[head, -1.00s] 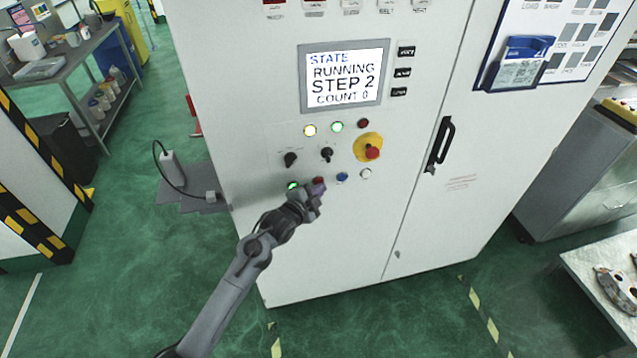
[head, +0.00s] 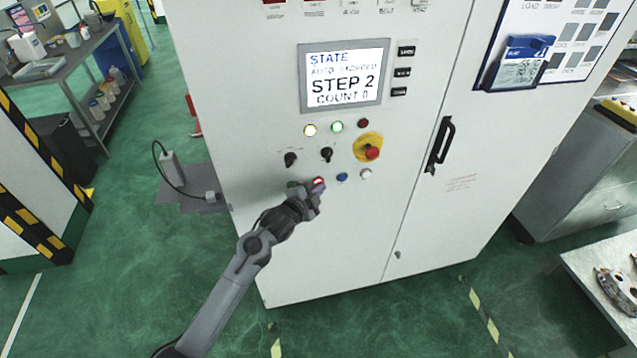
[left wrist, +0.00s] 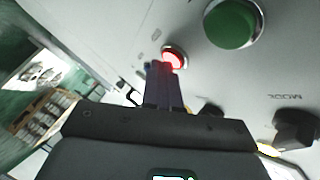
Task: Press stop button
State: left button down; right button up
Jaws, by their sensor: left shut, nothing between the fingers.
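The red stop button (head: 318,182) is on the front of the white control cabinet (head: 400,230), in the lower button row, and it is lit. My left gripper (head: 315,190) is shut and empty, with its tips at the button. In the left wrist view the shut fingertips (left wrist: 163,72) overlap the lower edge of the lit red button (left wrist: 175,55); I cannot tell if they touch it. The green button (left wrist: 233,24) beside it is unlit. The screen (head: 344,77) reads AUTO STOPPED, STEP 2, COUNT 0. My right gripper is out of view.
A yellow-ringed red emergency button (head: 372,152) sits up and right of the gripper. A blue button (head: 342,177) is close on the right. Black selector knobs (head: 291,159) are above. A door handle (head: 441,143) sticks out further right.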

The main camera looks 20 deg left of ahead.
pick_arm(q)
jog(key=shift+s+r, duration=0.1)
jog(key=shift+s+d+p, duration=0.4)
jog(key=shift+s+p, duration=0.15)
jog(key=shift+p, duration=0.1)
jog(key=shift+s+d+p, duration=0.75)
jog(key=shift+s+p, duration=0.1)
jog(key=shift+s, duration=0.2)
jog(key=shift+s+d+p, duration=0.7)
jog(key=shift+s+p, duration=0.1)
jog(key=shift+s, duration=0.2)
